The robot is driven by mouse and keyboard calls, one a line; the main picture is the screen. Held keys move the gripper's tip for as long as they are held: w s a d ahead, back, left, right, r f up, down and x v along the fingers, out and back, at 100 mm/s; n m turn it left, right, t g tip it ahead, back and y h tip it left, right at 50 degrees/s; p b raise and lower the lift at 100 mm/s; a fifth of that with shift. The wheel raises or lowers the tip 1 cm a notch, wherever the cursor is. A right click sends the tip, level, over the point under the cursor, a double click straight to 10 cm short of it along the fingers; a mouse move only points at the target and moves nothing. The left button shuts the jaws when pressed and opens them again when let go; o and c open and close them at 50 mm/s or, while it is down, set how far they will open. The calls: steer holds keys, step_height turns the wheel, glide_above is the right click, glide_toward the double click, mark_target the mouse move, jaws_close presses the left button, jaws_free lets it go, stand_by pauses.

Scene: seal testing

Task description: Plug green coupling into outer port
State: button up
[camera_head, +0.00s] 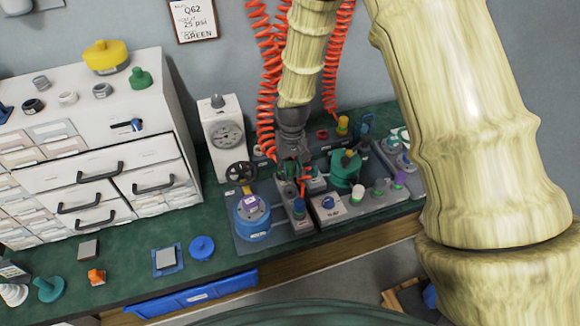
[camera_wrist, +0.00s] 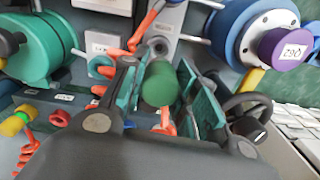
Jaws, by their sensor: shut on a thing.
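My gripper (camera_wrist: 166,92) is shut on the green coupling (camera_wrist: 159,84), which sits between its teal finger pads in the wrist view. An orange hose runs beside the coupling. A grey block with a round dark port (camera_wrist: 158,45) lies just beyond the coupling; the coupling appears apart from it, but the gap is hard to judge. A second port with a pale square face (camera_wrist: 101,66) is to the left. I cannot tell which is the outer port. In the head view my gripper (camera_head: 293,172) is low over the bench fixture, and the coupling is not clearly visible.
A blue vessel with a purple cap (camera_head: 252,212) and a green vessel (camera_head: 346,170) flank the gripper. A gauge box (camera_head: 226,137) with a black handwheel stands behind left. Orange coiled hoses (camera_head: 268,80) hang behind. Drawers (camera_head: 100,160) stand left; the front bench has scattered parts.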

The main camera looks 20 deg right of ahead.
mark_target(290, 180)
steer(key=shift+f+b, duration=1.6)
steer(key=shift+f, duration=0.45)
steer(key=shift+s+p, duration=0.1)
steer(key=shift+p, duration=0.6)
steer(key=shift+f+b, duration=0.3)
steer(key=shift+f, duration=1.15)
stand_by(0.6)
steer(key=o, duration=1.2)
steer(key=shift+c, duration=0.2)
steer(key=shift+r, duration=0.1)
step_height(290, 180, up, 12)
steer(key=shift+d+f, duration=0.1)
steer(key=shift+d, duration=0.05)
steer(key=shift+s, duration=0.1)
